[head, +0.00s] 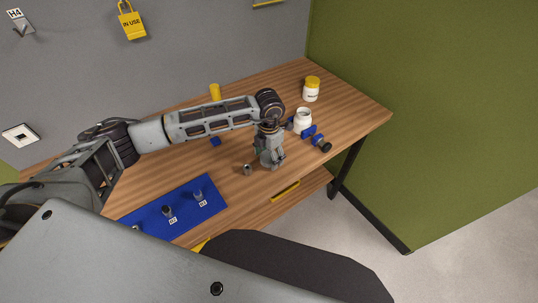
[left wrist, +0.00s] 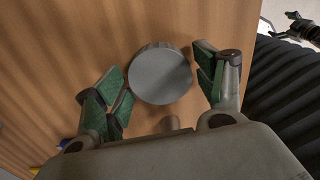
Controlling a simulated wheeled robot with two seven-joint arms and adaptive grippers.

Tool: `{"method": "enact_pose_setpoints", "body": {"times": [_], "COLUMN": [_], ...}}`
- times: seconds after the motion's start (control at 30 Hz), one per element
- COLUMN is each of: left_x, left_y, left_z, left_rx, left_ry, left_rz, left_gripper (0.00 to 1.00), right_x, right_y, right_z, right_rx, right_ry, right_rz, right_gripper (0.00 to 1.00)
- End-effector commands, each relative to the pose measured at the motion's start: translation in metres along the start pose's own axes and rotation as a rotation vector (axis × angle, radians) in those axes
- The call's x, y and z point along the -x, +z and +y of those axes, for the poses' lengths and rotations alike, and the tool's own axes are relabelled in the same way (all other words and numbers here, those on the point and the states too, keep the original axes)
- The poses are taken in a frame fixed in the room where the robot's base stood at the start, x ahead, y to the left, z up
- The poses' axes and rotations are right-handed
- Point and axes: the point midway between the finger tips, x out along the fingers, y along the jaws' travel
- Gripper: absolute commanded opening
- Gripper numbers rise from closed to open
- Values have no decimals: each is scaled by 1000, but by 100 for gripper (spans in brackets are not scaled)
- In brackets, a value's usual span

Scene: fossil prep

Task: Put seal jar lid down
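My left gripper (head: 270,164) points down low over the front part of the wooden table. In the left wrist view, a plain grey round lid (left wrist: 160,76) sits between the green-padded fingers of this gripper (left wrist: 163,82). In the head view the fingers hide the lid. A white jar (head: 303,121) without a coloured cap stands upright, right of and behind the gripper.
A white jar with a yellow lid (head: 312,89) and a yellow cylinder (head: 215,92) stand farther back. A blue and black tool (head: 318,141) lies by the open jar. A small metal piece (head: 247,169) is just left of the gripper. A blue mat (head: 187,217) lies front left.

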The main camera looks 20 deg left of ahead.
Motion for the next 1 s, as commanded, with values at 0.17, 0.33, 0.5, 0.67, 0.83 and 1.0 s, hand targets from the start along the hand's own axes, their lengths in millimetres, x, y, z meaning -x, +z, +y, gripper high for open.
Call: {"method": "enact_pose_setpoints", "body": {"times": [0.17, 0.33, 0.5, 0.67, 0.83, 1.0], "left_x": [0, 0, 2, 10, 30, 56], "left_y": [0, 0, 0, 1, 0, 1], "left_z": [0, 0, 0, 1, 1, 1], "left_rx": [0, 0, 0, 0, -1, 1], "left_ry": [0, 0, 0, 1, 2, 2], "left_rz": [0, 0, 0, -3, -3, -3], "left_gripper": [79, 79, 79, 79, 79, 79], "right_x": [0, 0, 2, 2, -4, -9], "right_y": [0, 0, -1, -1, -1, -1], "right_z": [0, 0, -2, -4, -5, -5], "right_rx": [0, 0, -1, -2, -3, -3], "right_ry": [0, 0, -2, -4, -5, -5], "right_rz": [0, 0, 1, 1, 2, 2], "right_gripper": [85, 85, 85, 85, 85, 85]}}
